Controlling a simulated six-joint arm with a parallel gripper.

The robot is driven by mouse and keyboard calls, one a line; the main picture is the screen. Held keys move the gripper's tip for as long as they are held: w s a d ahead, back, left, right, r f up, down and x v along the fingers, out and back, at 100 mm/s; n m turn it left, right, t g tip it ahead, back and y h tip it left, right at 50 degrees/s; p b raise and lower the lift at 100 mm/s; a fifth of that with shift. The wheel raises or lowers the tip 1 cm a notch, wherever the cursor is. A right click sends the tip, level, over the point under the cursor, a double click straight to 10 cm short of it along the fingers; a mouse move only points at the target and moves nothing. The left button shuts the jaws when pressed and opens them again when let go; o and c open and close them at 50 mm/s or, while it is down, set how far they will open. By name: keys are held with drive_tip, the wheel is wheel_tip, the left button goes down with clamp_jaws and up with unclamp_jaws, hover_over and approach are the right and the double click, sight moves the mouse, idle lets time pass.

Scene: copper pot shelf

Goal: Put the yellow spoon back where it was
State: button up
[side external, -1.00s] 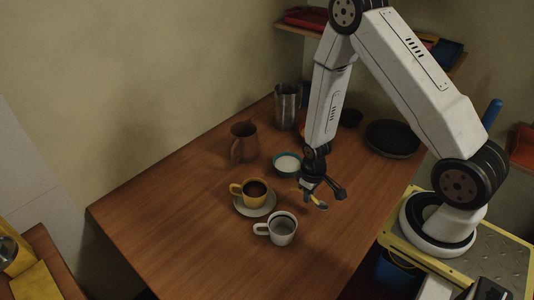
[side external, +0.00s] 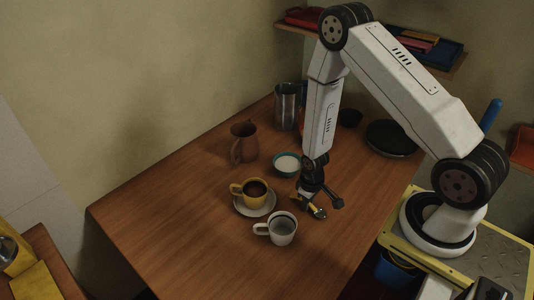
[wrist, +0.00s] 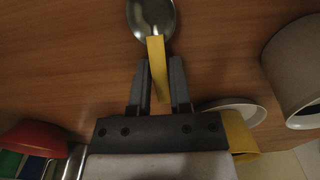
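The spoon (wrist: 157,65) has a flat yellow handle and a silver bowl. In the wrist view the handle lies between the two fingers of my gripper (wrist: 160,80), which look close on both its sides. The bowl points away from the palm over bare wood. In the side view my gripper (side external: 311,208) is low over the table, right of the cups, and the spoon (side external: 320,213) shows small at the fingertips. Whether the spoon touches the table is unclear.
A yellow cup (side external: 238,188) stands on a saucer (side external: 246,213), left of my gripper. A white mug (side external: 282,236) is in front. A white-filled bowl (side external: 287,163), brown jug (side external: 243,143), metal pitcher (side external: 287,107) and dark pan (side external: 391,139) stand behind. The table's front is clear.

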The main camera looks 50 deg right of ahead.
drive_tip(key=shift+o, duration=1.3)
drive_tip(key=shift+r, duration=0.25)
wheel_tip(320, 180, up, 12)
drive_tip(key=shift+s+f, duration=0.1)
idle(0.5)
drive_tip(key=s+a+r+t, duration=0.1)
drive_tip(key=a+r, duration=0.2)
drive_tip(key=r, duration=0.3)
drive_tip(key=s+a+r+t, duration=0.1)
drive_tip(key=a+r, duration=0.3)
drive_tip(key=r, duration=0.3)
drive_tip(key=shift+s+r+t, duration=0.15)
drive_tip(key=shift+s+t, duration=0.05)
drive_tip(key=shift+t, duration=0.1)
